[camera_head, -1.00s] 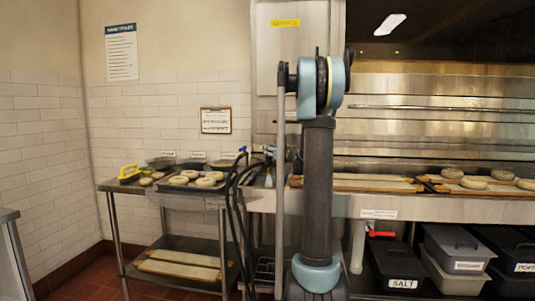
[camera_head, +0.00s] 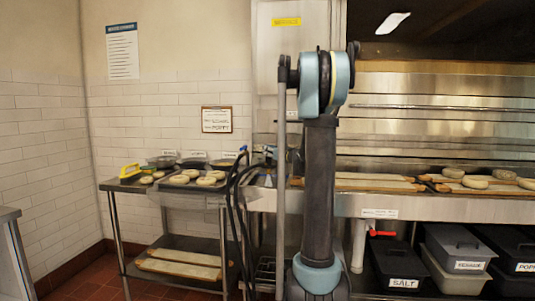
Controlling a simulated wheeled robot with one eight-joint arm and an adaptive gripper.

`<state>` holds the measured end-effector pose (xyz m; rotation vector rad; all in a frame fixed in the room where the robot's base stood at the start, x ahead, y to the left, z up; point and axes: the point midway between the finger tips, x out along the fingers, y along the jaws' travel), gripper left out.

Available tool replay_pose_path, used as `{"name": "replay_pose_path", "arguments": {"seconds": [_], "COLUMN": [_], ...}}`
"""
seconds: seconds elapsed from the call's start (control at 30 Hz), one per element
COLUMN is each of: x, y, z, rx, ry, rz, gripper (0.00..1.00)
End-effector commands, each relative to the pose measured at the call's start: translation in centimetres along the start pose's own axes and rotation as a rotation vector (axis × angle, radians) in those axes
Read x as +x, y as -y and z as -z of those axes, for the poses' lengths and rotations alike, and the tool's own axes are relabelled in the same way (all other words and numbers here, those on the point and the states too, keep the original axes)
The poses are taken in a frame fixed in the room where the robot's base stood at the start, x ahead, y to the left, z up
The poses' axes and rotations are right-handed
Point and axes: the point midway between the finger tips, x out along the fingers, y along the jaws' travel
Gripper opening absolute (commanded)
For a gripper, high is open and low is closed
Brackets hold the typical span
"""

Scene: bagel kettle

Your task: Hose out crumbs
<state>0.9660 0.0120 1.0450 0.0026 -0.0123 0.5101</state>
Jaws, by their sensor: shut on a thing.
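A dark hose (camera_head: 231,200) hangs in loops between the left table and the long steel counter. A small blue part (camera_head: 243,149) shows at its top, partly against other fittings. My own arm stands upright in the middle of the head view and hides part of the counter and whatever is behind it. Crumbs are too small to make out. No water spray is visible.
A steel table (camera_head: 110,186) on the left bears bagels (camera_head: 180,179), pans and a yellow-handled tool (camera_head: 130,170). Boards (camera_head: 365,186) and more bagels (camera_head: 475,183) lie on the counter (camera_head: 440,207). Lidded bins (camera_head: 400,265) sit below. A red-handled valve (camera_head: 381,234) shows under the counter.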

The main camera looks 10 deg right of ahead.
Motion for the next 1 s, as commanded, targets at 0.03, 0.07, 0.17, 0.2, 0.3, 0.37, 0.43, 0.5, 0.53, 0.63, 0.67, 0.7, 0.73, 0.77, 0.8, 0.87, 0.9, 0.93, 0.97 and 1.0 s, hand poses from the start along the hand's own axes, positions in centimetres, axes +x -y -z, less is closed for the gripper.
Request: {"name": "replay_pose_path", "arguments": {"seconds": [0.03, 0.07, 0.17, 0.2, 0.3, 0.37, 0.43, 0.5, 0.53, 0.63, 0.67, 0.7, 0.73, 0.77, 0.8, 0.87, 0.9, 0.93, 0.97, 1.0], "x": [-0.1, -0.2, -0.4, -0.5, -0.7, -0.8, -1.0, -1.1, -1.2, -1.4, -1.5, -1.6, -1.6, -1.7, -1.8, -1.9, -2.0, -2.1, -2.2, -2.2], "y": [-0.1, -0.2, -0.4, -0.5, -0.8, -0.9, -1.1, -1.2, -1.3, -1.5, -1.6, -1.7, -1.8, -1.8, -1.9, -2.1, -2.2, -2.2, -2.3, -2.4], "z": [0.0, 0.0, 0.0, 0.0, 0.0, 0.0, 0.0, 0.0, 0.0, 0.0, 0.0, 0.0, 0.0, 0.0, 0.0, 0.0, 0.0, 0.0, 0.0, 0.0], "rx": [0.000, 0.000, 0.000, 0.000, 0.000, 0.000, 0.000, 0.000, 0.000, 0.000, 0.000, 0.000, 0.000, 0.000, 0.000, 0.000, 0.000, 0.000, 0.000, 0.000], "ry": [0.000, 0.000, 0.000, 0.000, 0.000, 0.000, 0.000, 0.000, 0.000, 0.000, 0.000, 0.000, 0.000, 0.000, 0.000, 0.000, 0.000, 0.000, 0.000, 0.000], "rz": [0.000, 0.000, 0.000, 0.000, 0.000, 0.000, 0.000, 0.000, 0.000, 0.000, 0.000, 0.000, 0.000, 0.000, 0.000, 0.000, 0.000, 0.000, 0.000, 0.000], "gripper": [0.00, 0.00, 0.00, 0.00, 0.00, 0.00, 0.00, 0.00, 0.00, 0.00, 0.00, 0.00, 0.00, 0.00, 0.00, 0.00, 0.00, 0.00, 0.00, 0.00]}}
